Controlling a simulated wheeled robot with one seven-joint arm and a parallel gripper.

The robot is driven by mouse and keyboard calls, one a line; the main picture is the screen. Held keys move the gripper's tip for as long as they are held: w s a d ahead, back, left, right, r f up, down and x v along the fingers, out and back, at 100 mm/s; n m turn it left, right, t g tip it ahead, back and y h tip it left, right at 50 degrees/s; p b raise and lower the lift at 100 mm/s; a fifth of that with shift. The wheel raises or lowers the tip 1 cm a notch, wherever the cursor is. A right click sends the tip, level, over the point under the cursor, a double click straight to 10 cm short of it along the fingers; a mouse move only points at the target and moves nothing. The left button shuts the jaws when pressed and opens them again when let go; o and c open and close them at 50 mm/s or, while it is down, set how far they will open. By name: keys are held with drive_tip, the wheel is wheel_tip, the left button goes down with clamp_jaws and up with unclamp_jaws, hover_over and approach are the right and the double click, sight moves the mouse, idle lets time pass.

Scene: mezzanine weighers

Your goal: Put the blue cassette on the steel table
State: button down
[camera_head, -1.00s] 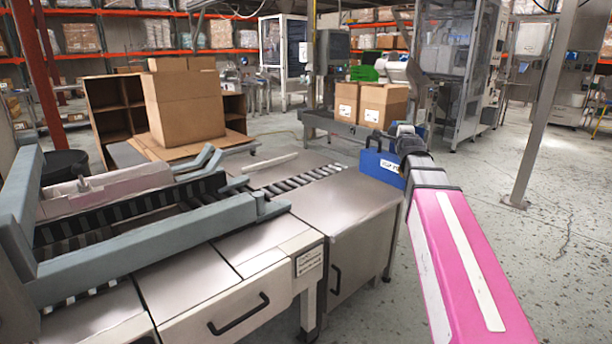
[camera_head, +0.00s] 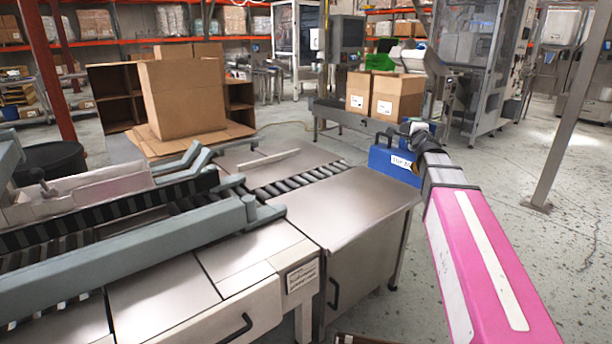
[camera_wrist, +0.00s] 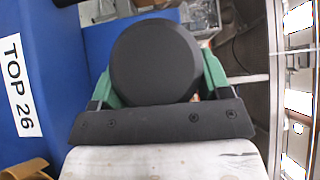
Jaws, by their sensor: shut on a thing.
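The blue cassette (camera_head: 381,163) with a white label hangs at the end of my pink arm in the head view, near the far right corner of the steel table (camera_head: 340,205). I cannot tell whether it is over the table's edge or beyond it. My gripper (camera_head: 402,136) is shut on the cassette at its top; the fingertips are mostly hidden. In the wrist view the cassette (camera_wrist: 18,50) fills the left side, with a label reading "TOP 26". A round black part with green sides (camera_wrist: 155,62) fills the middle of that view.
The steel tabletop has clear room in front of a short roller strip (camera_head: 300,180). A grey-railed conveyor machine (camera_head: 130,235) adjoins it at left. Cardboard boxes (camera_head: 385,95) stand on a conveyor behind, and a steel post (camera_head: 575,110) stands at right.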

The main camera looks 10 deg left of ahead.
drive_tip(key=s+a+f+n+g+y, duration=0.1)
drive_tip(key=a+n+g+y, duration=0.4)
drive_tip(key=a, duration=0.8)
drive_tip(key=s+a+f+n+g+y, duration=0.2)
drive_tip(key=a+n+y, duration=0.35)
drive_tip(key=a, duration=0.85)
drive_tip(key=w+d+f+m+y, duration=0.1)
drive_tip(key=w+d+f, duration=0.3)
drive_tip(key=d+f, duration=0.6)
drive_tip(key=shift+w+d+f+y, duration=0.25)
drive_tip(key=shift+w+y, duration=0.05)
drive_tip(key=shift+y, duration=0.05)
drive_tip(key=shift+f, duration=0.1)
drive_tip(key=shift+c, duration=0.4)
unclamp_jaws()
